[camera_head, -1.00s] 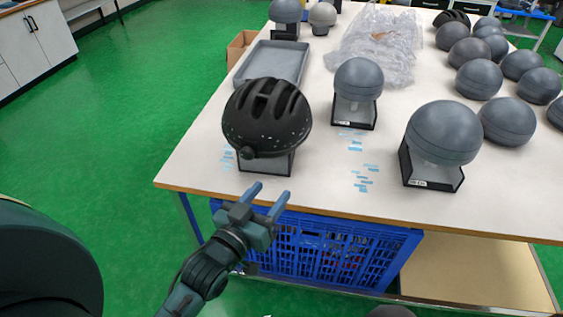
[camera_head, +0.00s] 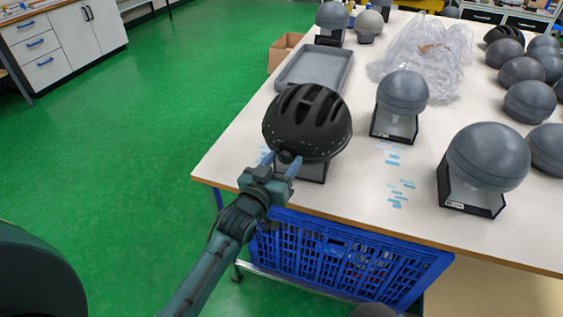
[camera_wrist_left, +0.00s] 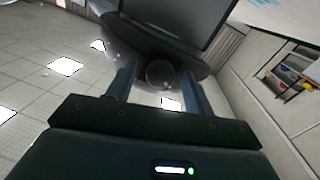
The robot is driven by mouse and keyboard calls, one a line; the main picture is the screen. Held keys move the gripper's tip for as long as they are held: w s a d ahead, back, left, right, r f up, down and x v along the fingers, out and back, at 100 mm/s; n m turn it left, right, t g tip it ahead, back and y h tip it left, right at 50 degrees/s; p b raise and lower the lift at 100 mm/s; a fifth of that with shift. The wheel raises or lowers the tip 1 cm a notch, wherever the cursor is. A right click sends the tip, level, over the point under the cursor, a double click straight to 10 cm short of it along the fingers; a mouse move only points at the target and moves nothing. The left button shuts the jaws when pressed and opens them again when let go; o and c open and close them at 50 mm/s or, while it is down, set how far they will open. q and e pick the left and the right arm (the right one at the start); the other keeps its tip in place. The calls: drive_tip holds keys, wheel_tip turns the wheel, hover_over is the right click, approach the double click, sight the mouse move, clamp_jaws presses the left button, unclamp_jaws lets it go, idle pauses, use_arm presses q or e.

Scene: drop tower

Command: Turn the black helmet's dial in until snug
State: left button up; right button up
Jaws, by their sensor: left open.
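The black helmet (camera_head: 308,118) sits on a head form on a stand (camera_head: 311,172) near the front left corner of the table. Its dial (camera_head: 286,157) is a small round knob low on the side facing me. My left gripper (camera_head: 281,163) is open, with one finger on each side of the dial. In the left wrist view the dial (camera_wrist_left: 160,73) shows between the two fingers of the gripper (camera_wrist_left: 160,88), under the dark helmet rim. I cannot tell if the fingers touch the dial. My right gripper is not in view.
Grey head forms on stands (camera_head: 403,92) (camera_head: 488,157) stand to the right of the helmet. A grey tray (camera_head: 316,68) and clear plastic wrap (camera_head: 425,55) lie behind it. A blue crate (camera_head: 345,262) stands under the table's front edge.

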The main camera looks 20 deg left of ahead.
use_arm(q)
drive_tip(key=shift+c, duration=0.5)
drive_tip(key=c, duration=0.9)
drive_tip(key=shift+m, duration=0.4)
drive_tip(key=shift+r+m+p, duration=0.1)
drive_tip(key=shift+m+p, duration=0.55)
drive_tip(key=shift+m, duration=0.25)
drive_tip(key=m+p, duration=0.1)
drive_tip(key=m, duration=0.2)
drive_tip(key=shift+y, duration=0.3)
drive_tip(key=m, duration=0.3)
drive_tip(key=shift+m, duration=2.2)
